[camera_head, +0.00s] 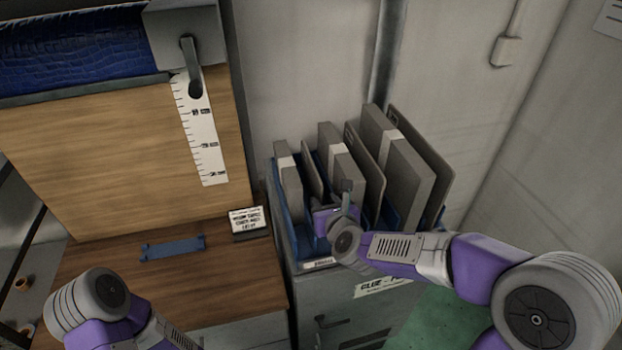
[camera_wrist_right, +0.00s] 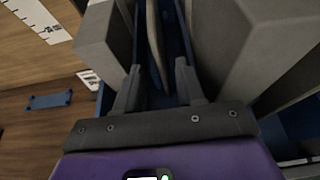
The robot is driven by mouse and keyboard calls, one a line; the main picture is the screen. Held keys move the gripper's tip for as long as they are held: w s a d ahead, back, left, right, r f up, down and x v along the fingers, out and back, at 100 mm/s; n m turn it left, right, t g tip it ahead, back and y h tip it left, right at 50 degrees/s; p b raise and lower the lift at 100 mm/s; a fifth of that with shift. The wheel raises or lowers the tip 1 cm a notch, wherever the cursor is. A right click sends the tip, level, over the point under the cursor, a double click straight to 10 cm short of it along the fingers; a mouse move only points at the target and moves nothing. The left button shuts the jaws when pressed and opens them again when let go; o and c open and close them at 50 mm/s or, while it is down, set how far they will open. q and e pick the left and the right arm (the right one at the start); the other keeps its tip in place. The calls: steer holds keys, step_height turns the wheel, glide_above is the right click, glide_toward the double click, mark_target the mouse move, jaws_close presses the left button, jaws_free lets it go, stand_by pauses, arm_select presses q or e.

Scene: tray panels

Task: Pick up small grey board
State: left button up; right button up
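Several grey boards stand upright in a blue rack (camera_head: 300,237) on a cabinet. A small thin grey board (camera_head: 312,168) stands near the rack's left end, between thicker boards. My right gripper (camera_head: 330,205) is low at the rack's front, by this board. In the right wrist view my right gripper (camera_wrist_right: 157,78) is open, its two fingers apart. The thin board (camera_wrist_right: 154,40) lies edge-on ahead, in line with the gap between them; whether it reaches between the fingertips I cannot tell. My left arm shows at the lower left, but its gripper is out of view.
Thick grey boards (camera_wrist_right: 250,45) flank the gap closely; another stands on the left (camera_wrist_right: 102,40). A wooden bench (camera_head: 190,262) at the left holds a blue strip (camera_head: 172,248) and a small sign (camera_head: 246,221). The wall is close behind the rack.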

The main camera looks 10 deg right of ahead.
steer(key=shift+w+f, duration=0.25)
steer(key=shift+w, duration=0.45)
jaws_close()
